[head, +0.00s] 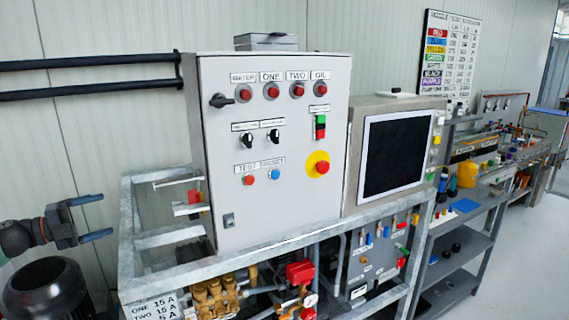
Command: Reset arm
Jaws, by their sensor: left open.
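My left gripper (106,214) is at the left of the head view. Its two blue fingers point right and stand apart, with nothing between them. It is in front of the ribbed wall, left of the grey control cabinet (270,210) and its metal frame (128,245), and appears clear of both. My right gripper is not in view.
The cabinet carries red lamps, switches and a red stop button (322,168) on yellow. A dark screen (395,152) stands to its right. Pump parts (215,298) sit below. Two black pipes (90,76) run along the wall. A workbench (490,190) holds tools at right; floor beyond is clear.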

